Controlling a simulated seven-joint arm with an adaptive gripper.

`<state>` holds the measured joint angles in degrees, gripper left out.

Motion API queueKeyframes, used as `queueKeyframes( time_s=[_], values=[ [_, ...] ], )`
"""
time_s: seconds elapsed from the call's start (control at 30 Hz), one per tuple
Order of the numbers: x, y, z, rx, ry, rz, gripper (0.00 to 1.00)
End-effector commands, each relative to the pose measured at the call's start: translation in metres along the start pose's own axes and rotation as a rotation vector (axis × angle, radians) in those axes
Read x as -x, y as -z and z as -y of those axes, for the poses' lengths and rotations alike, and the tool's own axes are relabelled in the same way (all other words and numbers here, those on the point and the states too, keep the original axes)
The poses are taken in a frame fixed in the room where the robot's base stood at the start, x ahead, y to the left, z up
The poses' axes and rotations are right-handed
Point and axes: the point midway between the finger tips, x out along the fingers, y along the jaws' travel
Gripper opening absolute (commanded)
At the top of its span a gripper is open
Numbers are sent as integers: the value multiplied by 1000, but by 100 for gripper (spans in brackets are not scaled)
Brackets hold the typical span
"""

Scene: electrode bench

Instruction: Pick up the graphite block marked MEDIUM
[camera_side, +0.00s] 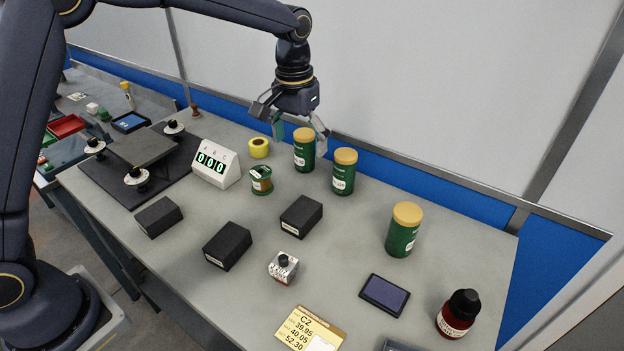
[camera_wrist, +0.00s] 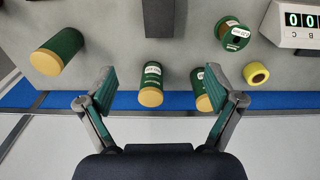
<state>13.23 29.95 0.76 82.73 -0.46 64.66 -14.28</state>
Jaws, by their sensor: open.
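Three dark graphite blocks lie apart on the bench in the side view: a left one (camera_side: 159,217), a middle one (camera_side: 228,247) and a right one (camera_side: 301,216). Each has a small pale label on its front, too small to read, so I cannot tell which is MEDIUM. My gripper (camera_side: 297,133) is open and empty, raised over the back of the bench near the green jars, behind the blocks. In the wrist view, my open fingers (camera_wrist: 160,90) are spread wide, and one dark block (camera_wrist: 160,18) is cut off by the top edge.
Green jars with tan lids (camera_side: 304,150) (camera_side: 344,172) (camera_side: 403,230) stand at the back and right.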

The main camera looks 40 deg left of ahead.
Motion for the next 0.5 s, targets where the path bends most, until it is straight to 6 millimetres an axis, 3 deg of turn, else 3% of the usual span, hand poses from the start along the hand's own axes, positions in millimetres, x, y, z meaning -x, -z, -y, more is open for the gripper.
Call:
queueKeyframes(
  time_s=[0.03,0.27,0.5],
  values=[
    [-13,-3,-3,-7,7,27,92],
    [-51,-8,-6,-18,14,51,92],
    [-107,-11,-5,-17,14,50,92]
  ],
)
